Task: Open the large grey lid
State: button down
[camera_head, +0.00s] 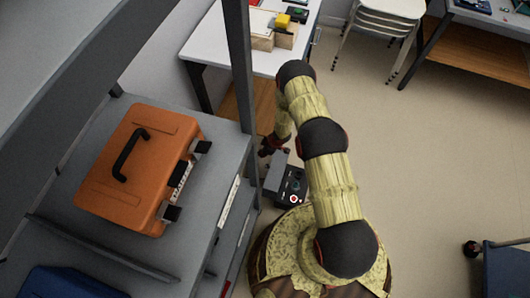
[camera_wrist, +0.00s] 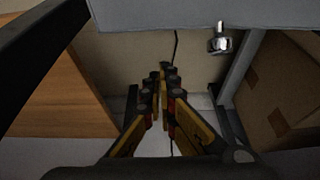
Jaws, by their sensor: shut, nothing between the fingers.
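My gripper (camera_wrist: 164,72) is shut and empty; its black and yellow fingers meet in the middle of the wrist view. In the head view only a dark part of my gripper (camera_head: 268,148) shows, low between the shelf and my arm. A flat grey panel (camera_wrist: 150,14) crosses the top of the wrist view, with a shiny metal knob-like fitting (camera_wrist: 220,40) below its edge. I cannot tell whether this panel is the large grey lid. In the head view a small grey box-like part (camera_head: 277,172) sits beside my arm, near the gripper. I see no contact.
An orange case (camera_head: 125,195) with a black handle lies on the grey shelf at left; a shelf post (camera_head: 238,70) stands close to my arm. A white table (camera_head: 215,40) is behind. A cardboard box (camera_wrist: 283,95) is at right in the wrist view.

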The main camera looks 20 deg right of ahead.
aim_at(275, 158)
jog(key=s+d, duration=0.1)
jog(key=s+d+b, duration=0.1)
jog(key=d, duration=0.1)
jog(key=shift+s+d, duration=0.15)
jog(key=shift+s+d+r+p, duration=0.4)
jog(key=shift+d+p, duration=0.05)
jog(key=shift+d, duration=0.2)
jog(key=shift+s+d+r+p, duration=0.35)
jog(key=shift+s+d+p, duration=0.05)
jog(key=shift+d, duration=0.2)
jog(key=shift+s+d, duration=0.15)
jog(key=shift+d, duration=0.05)
jog(key=shift+f, duration=0.1)
